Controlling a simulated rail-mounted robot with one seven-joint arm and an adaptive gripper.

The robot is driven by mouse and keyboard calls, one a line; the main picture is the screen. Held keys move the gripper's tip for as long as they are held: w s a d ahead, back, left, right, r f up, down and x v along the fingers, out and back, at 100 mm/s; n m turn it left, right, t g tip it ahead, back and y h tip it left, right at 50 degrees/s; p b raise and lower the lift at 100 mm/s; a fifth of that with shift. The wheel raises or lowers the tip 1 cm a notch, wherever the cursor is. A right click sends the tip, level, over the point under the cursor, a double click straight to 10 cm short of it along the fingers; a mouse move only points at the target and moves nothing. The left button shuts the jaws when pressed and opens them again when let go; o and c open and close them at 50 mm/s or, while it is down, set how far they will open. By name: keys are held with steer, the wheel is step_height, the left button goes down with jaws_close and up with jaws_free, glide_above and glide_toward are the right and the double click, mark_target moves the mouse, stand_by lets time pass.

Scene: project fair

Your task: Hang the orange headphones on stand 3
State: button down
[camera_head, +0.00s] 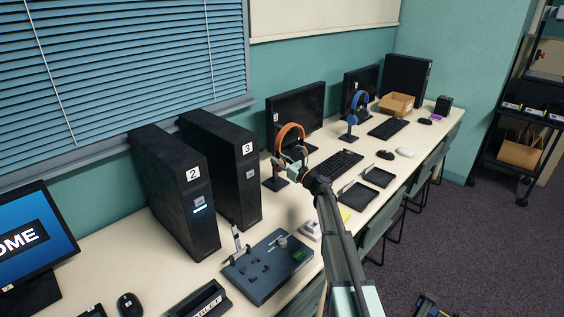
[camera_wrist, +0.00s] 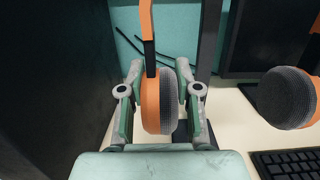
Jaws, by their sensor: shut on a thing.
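The orange headphones (camera_head: 291,128) are upright in front of a black monitor, beside the tower labelled 3. My gripper (camera_head: 296,164) is at their lower part. In the wrist view, my gripper (camera_wrist: 160,105) is shut on one ear cup (camera_wrist: 151,104) of the orange headphones, with a finger on each side. The other ear cup (camera_wrist: 287,99) hangs free at the right. A dark stand (camera_head: 275,184) shows its base below the headphones; its upper part is mostly hidden. I cannot tell whether the headband rests on it, nor read a number on it.
Blue headphones (camera_head: 359,101) hang on a blue stand farther back. Black towers labelled 2 (camera_head: 188,193) and 3 (camera_head: 233,170) stand close at the left. A keyboard (camera_head: 335,165), black trays (camera_head: 358,194) and an open cardboard box (camera_head: 397,104) also occupy the table.

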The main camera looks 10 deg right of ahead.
steer(key=shift+f+x, duration=0.2)
steer(key=shift+x, duration=0.6)
steer(key=shift+f+x, duration=0.15)
steer(key=shift+x, duration=0.65)
steer(key=shift+w+a+f+b, duration=0.35)
steer(key=shift+w+f+b, duration=0.15)
steer(key=shift+f+b, duration=0.1)
steer(key=shift+r, duration=0.1)
steer(key=c, duration=0.7)
jaws_free()
